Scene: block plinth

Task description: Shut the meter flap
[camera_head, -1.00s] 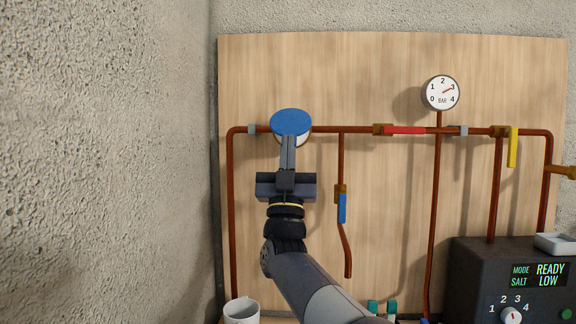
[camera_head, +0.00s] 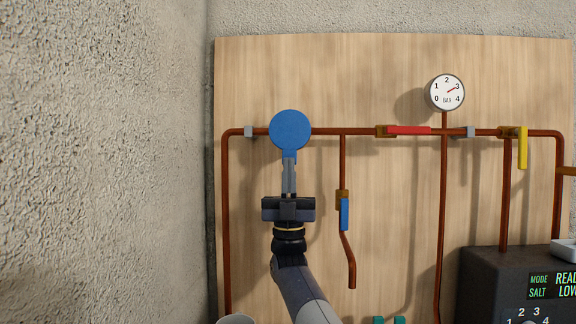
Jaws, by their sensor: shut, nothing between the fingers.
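The blue round meter flap (camera_head: 290,130) shows as a full disc on the copper pipe at the upper left of the wooden board. It faces me and covers the meter's face. My gripper (camera_head: 289,160) is shut and empty, its fingers pointing up. The fingertips are at the lower edge of the flap; I cannot tell whether they touch it.
A round pressure gauge (camera_head: 445,93) stands above the pipe at the right. A red lever (camera_head: 408,130), a yellow lever (camera_head: 523,148) and a blue lever (camera_head: 345,214) stick out from the pipes. A dark control box (camera_head: 500,265) is at lower right. A rough wall (camera_head: 100,150) fills the left.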

